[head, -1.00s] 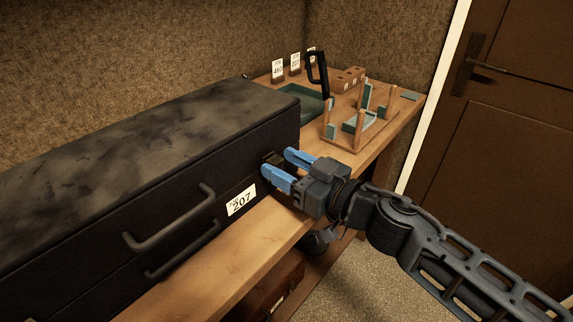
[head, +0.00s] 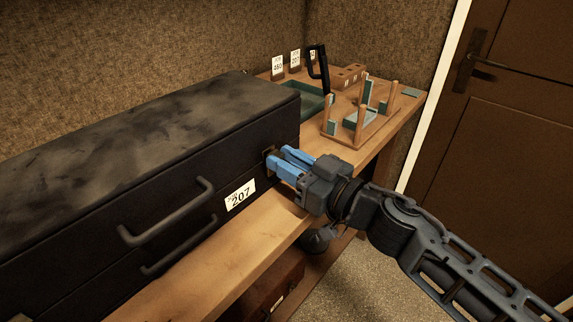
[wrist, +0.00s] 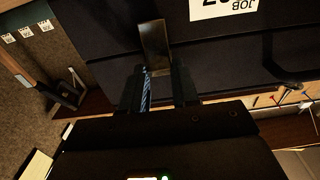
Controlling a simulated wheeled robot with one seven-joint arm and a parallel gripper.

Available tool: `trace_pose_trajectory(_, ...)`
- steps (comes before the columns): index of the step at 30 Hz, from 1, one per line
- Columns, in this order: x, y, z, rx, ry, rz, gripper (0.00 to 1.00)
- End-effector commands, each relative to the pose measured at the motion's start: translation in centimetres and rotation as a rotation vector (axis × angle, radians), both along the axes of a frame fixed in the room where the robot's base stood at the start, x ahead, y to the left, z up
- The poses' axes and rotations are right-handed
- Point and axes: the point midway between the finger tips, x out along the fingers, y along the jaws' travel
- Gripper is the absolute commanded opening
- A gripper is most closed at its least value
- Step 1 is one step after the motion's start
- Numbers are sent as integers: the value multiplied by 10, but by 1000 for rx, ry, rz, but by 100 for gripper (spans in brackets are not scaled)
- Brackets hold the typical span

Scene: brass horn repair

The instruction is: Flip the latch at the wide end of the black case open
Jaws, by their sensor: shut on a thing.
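The black case (head: 150,140) lies on the wooden bench with a label reading 207 (head: 240,195) on its front. The latch (head: 269,156) is at the right end of the front face, partly hidden by my fingers; its brassy plate (wrist: 153,43) shows in the wrist view. My gripper (head: 280,160), with blue fingertips, is at the latch, its fingers close together and shut on it. In the wrist view the dark fingers (wrist: 157,85) reach up beside the plate. I cannot tell how far the latch is turned.
Two handles (head: 170,215) stick out from the case front. To the right stand a wooden rack (head: 362,125), a green tray (head: 310,103) and small number cards (head: 278,66). The bench front (head: 240,245) is bare. A brown door (head: 510,130) is at the right.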

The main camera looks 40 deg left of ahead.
Motion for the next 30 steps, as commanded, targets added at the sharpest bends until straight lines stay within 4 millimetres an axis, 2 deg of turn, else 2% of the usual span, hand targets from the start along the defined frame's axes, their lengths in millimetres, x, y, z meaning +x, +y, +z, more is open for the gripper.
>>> trace_pose_trajectory(1, 0, -1, -8, 23, 1, -1, 0)
trace_pose_trajectory(10, -1, -8, -20, 200, -12, -2, 0)
trace_pose_trajectory(21, -1, -15, -29, 419, -32, 0, 0)
trace_pose_trajectory(30, -1, -18, -32, 533, -41, 0, 0)
